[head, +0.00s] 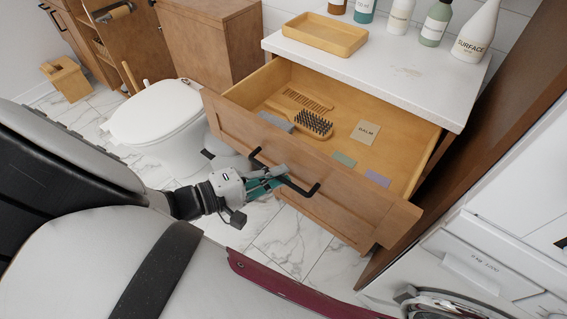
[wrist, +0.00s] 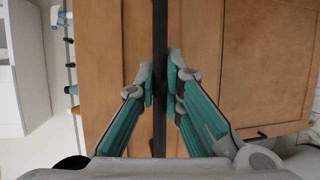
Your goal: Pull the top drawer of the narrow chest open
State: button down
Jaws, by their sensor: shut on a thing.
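The narrow chest has a white top (head: 360,70) and brown wooden fronts. Its top drawer (head: 310,165) stands pulled well out, with its inside in view. My gripper (head: 278,175) is shut on the black bar handle (head: 312,190) of that drawer. In the wrist view, the handle (wrist: 160,30) runs up and down between the two teal and grey fingers (wrist: 160,85), in front of the wooden drawer front. The drawer holds a brush (head: 312,123), a comb (head: 308,100), a card marked BALM (head: 365,133) and several small flat pieces.
A wooden tray (head: 325,34) and several bottles (head: 435,22) stand on the chest top. A white toilet (head: 155,112) is left of the drawer. A white front-loading machine (head: 480,275) is at the lower right. Marble floor (head: 285,235) shows below the drawer.

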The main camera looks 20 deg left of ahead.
jog(key=shift+s+a, duration=0.1)
jog(key=c, duration=2)
grip_release()
jog(key=shift+o, duration=0.2)
